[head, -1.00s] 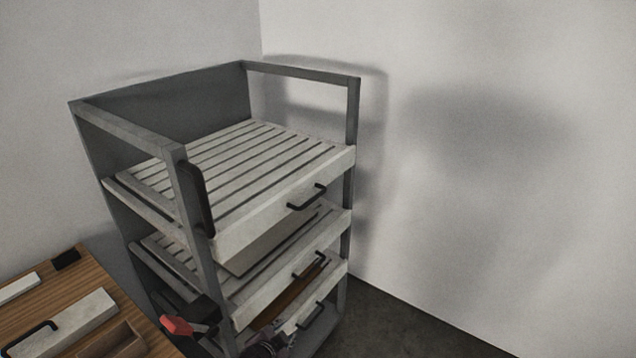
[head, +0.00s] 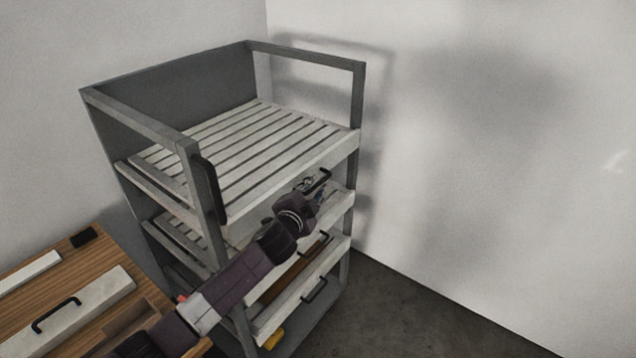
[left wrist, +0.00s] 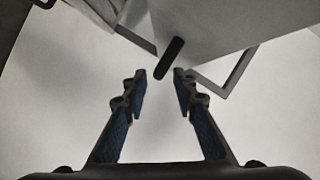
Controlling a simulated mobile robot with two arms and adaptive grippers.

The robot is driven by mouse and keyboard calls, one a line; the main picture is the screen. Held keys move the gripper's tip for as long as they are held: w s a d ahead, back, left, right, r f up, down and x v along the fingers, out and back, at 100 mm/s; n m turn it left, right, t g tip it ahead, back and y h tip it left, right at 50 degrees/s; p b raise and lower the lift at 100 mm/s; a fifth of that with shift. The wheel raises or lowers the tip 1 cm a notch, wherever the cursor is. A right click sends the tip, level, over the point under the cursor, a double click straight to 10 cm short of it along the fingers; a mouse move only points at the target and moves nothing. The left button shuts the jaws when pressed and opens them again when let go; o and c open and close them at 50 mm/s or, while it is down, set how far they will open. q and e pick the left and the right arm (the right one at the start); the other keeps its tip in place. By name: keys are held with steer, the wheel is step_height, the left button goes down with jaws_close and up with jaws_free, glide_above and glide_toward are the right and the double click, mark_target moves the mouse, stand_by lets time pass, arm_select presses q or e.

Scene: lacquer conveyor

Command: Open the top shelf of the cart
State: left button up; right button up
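The grey metal cart (head: 205,175) stands in the corner with several slatted white shelves. Its top shelf (head: 235,148) is pushed in, level with the frame, and has a black handle (head: 318,182) on its front. My left gripper (head: 308,186) is at the front of the top shelf, close to that handle and partly hiding the shelf front. In the left wrist view my left gripper (left wrist: 159,74) is open, and the dark handle (left wrist: 169,58) shows between and just beyond its fingertips. I cannot tell whether they touch. My right gripper is not in view.
A wooden cabinet or table (head: 75,295) with a white drawer front and black handle stands at the lower left. Lower shelves with handles (head: 315,290) lie under my left arm. Walls close off the back and right; the floor (head: 400,310) at right is clear.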

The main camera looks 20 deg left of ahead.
mark_target(317, 186)
arm_select(q)
steer(key=shift+x, duration=1.6)
jaws_close()
